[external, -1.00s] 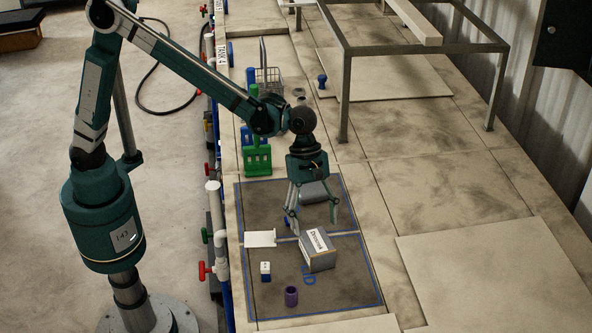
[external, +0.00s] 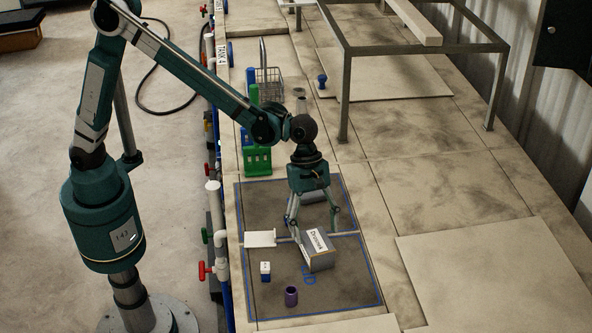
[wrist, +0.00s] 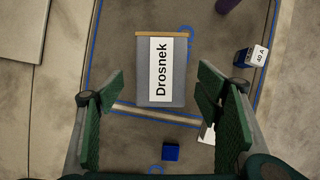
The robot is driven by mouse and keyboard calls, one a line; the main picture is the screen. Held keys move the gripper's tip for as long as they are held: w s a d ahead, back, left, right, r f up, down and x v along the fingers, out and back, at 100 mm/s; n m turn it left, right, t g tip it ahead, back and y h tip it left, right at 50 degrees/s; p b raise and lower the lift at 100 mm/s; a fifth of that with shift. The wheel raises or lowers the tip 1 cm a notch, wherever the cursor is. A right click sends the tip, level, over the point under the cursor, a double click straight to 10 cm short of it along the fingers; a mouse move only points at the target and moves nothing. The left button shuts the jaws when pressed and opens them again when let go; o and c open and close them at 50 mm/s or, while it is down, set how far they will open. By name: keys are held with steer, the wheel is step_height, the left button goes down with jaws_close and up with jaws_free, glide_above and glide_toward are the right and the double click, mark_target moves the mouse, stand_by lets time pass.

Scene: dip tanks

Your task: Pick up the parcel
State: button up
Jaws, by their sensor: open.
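The parcel is a grey box (external: 318,262) with a white label reading "Drosnek" on top. It rests on the dark marked mat (external: 345,286). In the wrist view the parcel (wrist: 148,95) lies in the upper middle, ahead of and between the lines of the two green-padded fingers. My gripper (external: 314,233) is open, pointing down just behind the parcel and seemingly above it. I cannot tell the exact height gap.
A small white-and-blue container (external: 265,271) and a purple cup (external: 291,296) stand in front. A white plate (external: 260,238) lies left of the parcel. A green rack (external: 257,160) stands further back.

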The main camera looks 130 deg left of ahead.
mark_target(316, 239)
steer(key=shift+x, duration=1.75)
steer(key=shift+p+x, duration=0.3)
steer(key=shift+x, duration=0.55)
steer(key=shift+d, duration=0.15)
steer(key=shift+f+b, duration=0.2)
steer(key=shift+b, duration=0.15)
steer(key=c, duration=1.2)
steer(key=shift+o, duration=0.2)
steer(key=shift+r+p, duration=0.25)
steer(key=shift+p, duration=0.05)
